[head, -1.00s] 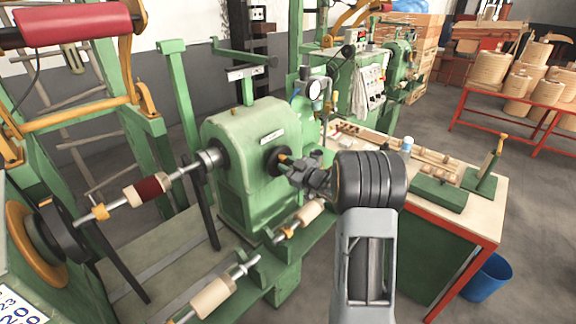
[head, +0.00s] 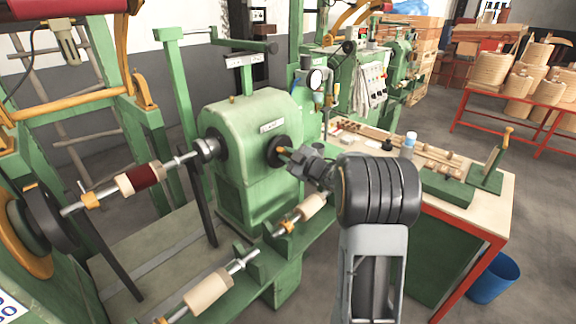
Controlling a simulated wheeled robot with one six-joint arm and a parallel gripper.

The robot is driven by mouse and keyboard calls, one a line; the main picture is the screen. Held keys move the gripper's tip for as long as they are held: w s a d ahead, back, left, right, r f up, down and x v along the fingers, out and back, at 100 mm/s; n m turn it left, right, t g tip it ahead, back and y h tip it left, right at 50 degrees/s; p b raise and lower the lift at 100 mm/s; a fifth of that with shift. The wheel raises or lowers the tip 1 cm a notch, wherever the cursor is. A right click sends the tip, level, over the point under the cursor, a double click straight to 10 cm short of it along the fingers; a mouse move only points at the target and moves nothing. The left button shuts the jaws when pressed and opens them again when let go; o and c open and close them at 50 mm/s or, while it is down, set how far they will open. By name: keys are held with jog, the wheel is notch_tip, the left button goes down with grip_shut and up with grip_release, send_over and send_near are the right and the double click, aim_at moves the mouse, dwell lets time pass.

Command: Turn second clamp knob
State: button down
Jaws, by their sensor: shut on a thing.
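A green winding machine headstock (head: 250,125) stands at the centre, with a black round hub (head: 276,151) on its right face. A small yellow-orange knob (head: 284,150) sticks out from the hub. My gripper (head: 293,157) reaches in from the right, its fingers shut on the knob. The fingers and wrist hide part of the knob, so its exact angle is hard to tell. Another orange clamp (head: 92,201) sits on the shaft at the left, beside a dark red and cream coil (head: 139,179).
Lower shafts with cream rollers (head: 208,293) lie on the green bed under the headstock. A red-edged workbench (head: 470,215) with a bottle (head: 408,145) and wooden parts stands right of my arm. A blue bin (head: 494,279) is on the floor at right.

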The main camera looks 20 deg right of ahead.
jog(key=n+b, duration=0.4)
jog(key=b, duration=0.1)
jog(key=n+b, duration=0.2)
jog(key=b, duration=0.1)
jog(key=shift+f+n, duration=0.3)
jog(key=shift+f, duration=0.05)
jog(key=n+b, duration=0.3)
jog(key=b, duration=0.1)
jog(key=shift+n, duration=0.3)
jog(key=n+b, duration=0.3)
jog(key=b, duration=0.1)
jog(key=shift+n, duration=0.3)
jog(key=n+b, duration=0.3)
jog(key=shift+n+b, duration=0.3)
jog(key=n+b, duration=0.3)
jog(key=shift+f+n, duration=0.1)
jog(key=shift+n, duration=0.2)
jog(key=n+b, duration=0.2)
jog(key=n, duration=0.1)
jog(key=shift+n+b, duration=0.3)
jog(key=shift+d+n+b, duration=0.1)
jog(key=shift+n+b, duration=1)
jog(key=shift+n, duration=0.7)
jog(key=shift+r, duration=0.2)
